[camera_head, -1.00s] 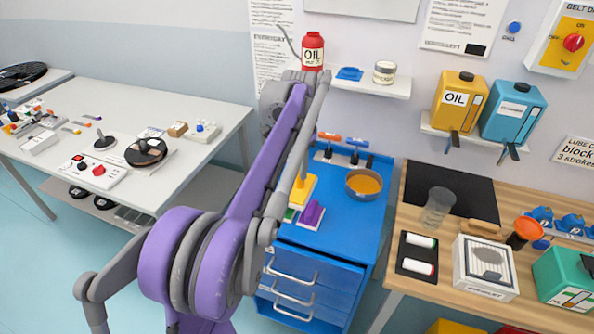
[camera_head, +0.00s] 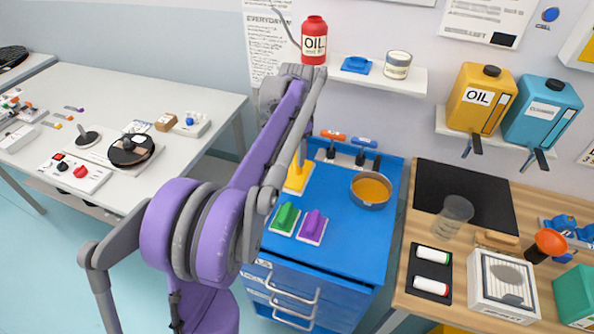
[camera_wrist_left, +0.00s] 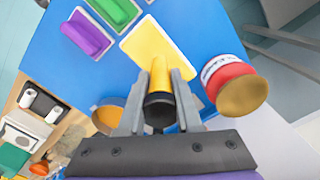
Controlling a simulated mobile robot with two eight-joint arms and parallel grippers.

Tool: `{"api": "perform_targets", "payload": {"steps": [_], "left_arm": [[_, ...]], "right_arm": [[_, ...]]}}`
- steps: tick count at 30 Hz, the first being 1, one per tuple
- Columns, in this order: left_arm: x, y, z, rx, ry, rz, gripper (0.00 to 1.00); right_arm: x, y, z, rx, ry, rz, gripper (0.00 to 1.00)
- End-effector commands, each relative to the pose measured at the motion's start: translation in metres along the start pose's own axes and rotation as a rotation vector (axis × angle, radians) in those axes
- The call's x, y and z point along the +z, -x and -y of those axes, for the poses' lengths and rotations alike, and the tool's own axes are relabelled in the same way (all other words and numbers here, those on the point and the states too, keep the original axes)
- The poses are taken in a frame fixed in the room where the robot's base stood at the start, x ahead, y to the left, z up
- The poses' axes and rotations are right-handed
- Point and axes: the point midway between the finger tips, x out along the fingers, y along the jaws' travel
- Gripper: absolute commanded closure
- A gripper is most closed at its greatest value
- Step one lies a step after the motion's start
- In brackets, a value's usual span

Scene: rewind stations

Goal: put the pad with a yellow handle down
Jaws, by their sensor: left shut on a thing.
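The pad with a yellow handle (camera_head: 297,179) is over the back left of the blue cabinet top (camera_head: 343,228), behind the green pad (camera_head: 285,217) and purple pad (camera_head: 313,225). In the left wrist view, its upright yellow handle (camera_wrist_left: 160,76) has a dark end and stands between the fingers; the flat yellow plate (camera_wrist_left: 150,42) with a pale edge shows beyond. My left gripper (camera_wrist_left: 159,98) is shut on the handle. Whether the pad touches the cabinet top cannot be told. My left arm hides part of it in the head view. My right gripper is not in view.
An orange-filled pan (camera_head: 371,190) sits to the right on the cabinet, with orange- and blue-handled tools (camera_head: 347,147) at the back. A red round thing (camera_wrist_left: 228,80) is close beside my gripper in the wrist view. Free blue surface lies in front of the pan.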

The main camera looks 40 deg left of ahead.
Motion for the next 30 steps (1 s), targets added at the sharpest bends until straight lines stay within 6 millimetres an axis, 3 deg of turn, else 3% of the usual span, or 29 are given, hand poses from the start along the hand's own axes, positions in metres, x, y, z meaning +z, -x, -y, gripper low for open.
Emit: {"api": "perform_targets", "payload": {"steps": [12,24,25,30], "left_arm": [[0.000,-0.048,0.000,0.000,0.000,0.000,1.00],[0.000,-0.054,0.000,0.000,0.000,0.000,1.00],[0.000,-0.054,0.000,0.000,0.000,0.000,0.63],[0.000,-0.053,0.000,0.000,0.000,0.000,0.37]], "right_arm": [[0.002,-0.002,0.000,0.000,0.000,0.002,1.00],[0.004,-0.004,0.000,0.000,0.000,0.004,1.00],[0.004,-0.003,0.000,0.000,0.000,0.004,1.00],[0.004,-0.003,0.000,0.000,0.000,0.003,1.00]]}}
